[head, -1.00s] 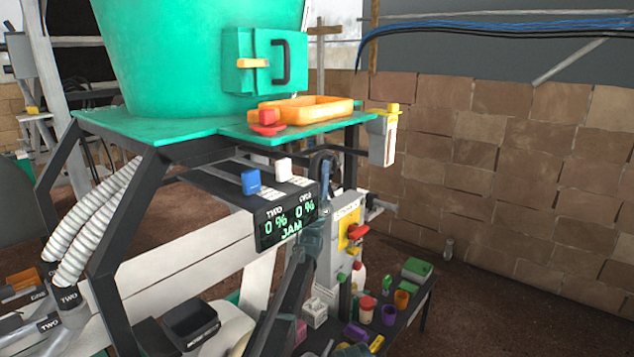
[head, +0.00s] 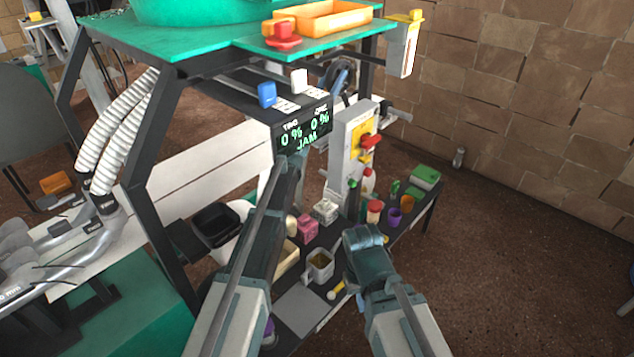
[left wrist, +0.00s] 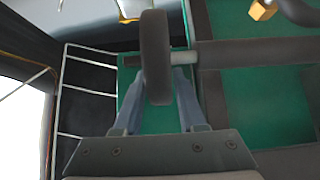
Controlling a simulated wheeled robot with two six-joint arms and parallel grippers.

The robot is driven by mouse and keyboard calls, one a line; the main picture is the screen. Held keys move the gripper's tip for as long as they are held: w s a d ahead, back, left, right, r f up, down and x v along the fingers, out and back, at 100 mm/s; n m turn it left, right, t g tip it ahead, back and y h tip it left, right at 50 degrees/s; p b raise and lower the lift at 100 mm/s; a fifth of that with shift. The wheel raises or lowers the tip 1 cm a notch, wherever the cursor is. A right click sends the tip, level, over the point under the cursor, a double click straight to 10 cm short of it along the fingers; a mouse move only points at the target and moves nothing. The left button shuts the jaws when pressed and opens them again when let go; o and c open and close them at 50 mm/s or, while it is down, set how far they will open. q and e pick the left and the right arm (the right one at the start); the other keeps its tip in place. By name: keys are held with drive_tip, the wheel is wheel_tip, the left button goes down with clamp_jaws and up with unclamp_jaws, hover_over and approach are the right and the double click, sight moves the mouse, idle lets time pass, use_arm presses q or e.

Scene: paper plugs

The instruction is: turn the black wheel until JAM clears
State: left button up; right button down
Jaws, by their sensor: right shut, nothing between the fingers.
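The black wheel (head: 338,72) is beneath the green platform, behind the display, and is partly hidden in the head view. In the left wrist view the wheel (left wrist: 156,55) stands edge-on on a grey shaft between my fingers. My left gripper (head: 343,80) reaches up to it. Its two blue fingers (left wrist: 159,85) lie close against both sides of the rim and look shut on it. The display (head: 303,128) reads 0 %, 0 % and JAM in green.
A grey box with a yellow panel and red switch (head: 369,141) stands right of the display. A low bench (head: 300,308) holds cups and small boxes. An orange tray (head: 318,17) and a red knob (head: 284,35) sit on the green platform (head: 215,55).

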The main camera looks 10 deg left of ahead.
use_arm(q)
drive_tip(key=b+v, duration=0.9)
drive_tip(key=v, duration=0.4)
wheel_tip(320, 180, down, 8)
drive_tip(key=w+n+g+y+p, duration=0.2)
drive_tip(key=w+n+y+p, duration=0.15)
drive_tip(key=n+y, duration=0.6)
drive_tip(key=s+d+f+m+g+y+p, duration=0.2)
drive_tip(key=s+f+g+y, duration=0.4)
drive_tip(key=f, duration=0.5)
drive_tip(key=shift+s+g+p, duration=0.35)
drive_tip(key=shift+s+g, duration=0.05)
drive_tip(key=shift+s, duration=0.3)
drive_tip(key=shift+d+f, duration=0.1)
drive_tip(key=shift+f, duration=0.05)
